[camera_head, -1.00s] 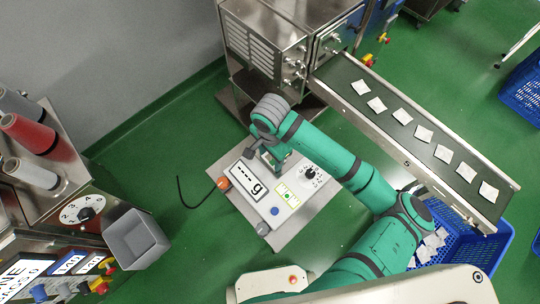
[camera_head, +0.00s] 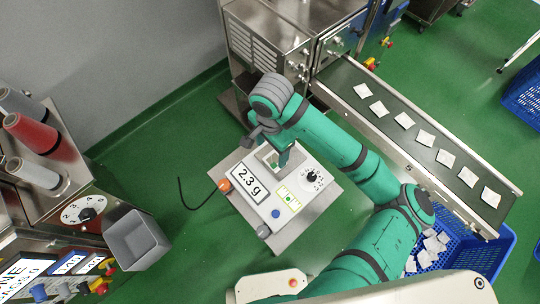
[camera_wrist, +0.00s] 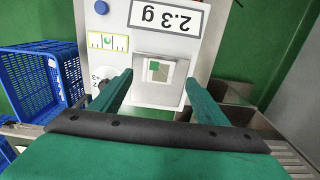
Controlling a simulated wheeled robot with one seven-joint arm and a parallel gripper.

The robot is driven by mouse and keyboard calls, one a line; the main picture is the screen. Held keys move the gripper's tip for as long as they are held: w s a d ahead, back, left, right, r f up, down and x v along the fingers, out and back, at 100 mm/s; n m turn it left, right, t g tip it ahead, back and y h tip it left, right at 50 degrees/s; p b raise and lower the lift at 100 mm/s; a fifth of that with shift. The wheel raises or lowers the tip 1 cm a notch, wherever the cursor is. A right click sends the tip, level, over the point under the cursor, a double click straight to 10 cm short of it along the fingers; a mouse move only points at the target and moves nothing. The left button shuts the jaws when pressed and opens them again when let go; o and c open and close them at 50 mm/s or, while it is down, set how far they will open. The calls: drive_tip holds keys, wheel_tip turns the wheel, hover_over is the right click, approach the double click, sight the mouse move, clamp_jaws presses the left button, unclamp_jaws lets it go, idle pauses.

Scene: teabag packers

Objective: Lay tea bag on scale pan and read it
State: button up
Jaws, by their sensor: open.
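The scale (camera_head: 283,205) stands in the middle of the head view, and its display (camera_head: 250,184) reads 2.3 g. In the wrist view the display (camera_wrist: 165,16) shows the same figure upside down. The tea bag (camera_wrist: 157,68), pale with a green mark, lies on the square scale pan (camera_wrist: 181,56). My gripper (camera_wrist: 159,92) is open, its two green fingers apart on either side of the pan's near part. In the head view my gripper (camera_head: 277,163) is over the pan and partly hides it.
A conveyor (camera_head: 377,118) with several white tea bags runs down the right side to a blue crate (camera_head: 497,237) holding more. A grey bin (camera_head: 135,238) and a machine with a dial stand at left. Green floor lies open around the scale.

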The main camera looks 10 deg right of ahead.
wheel_tip(320, 180, up, 4)
drive_tip(key=shift+r, duration=0.25)
idle(0.5)
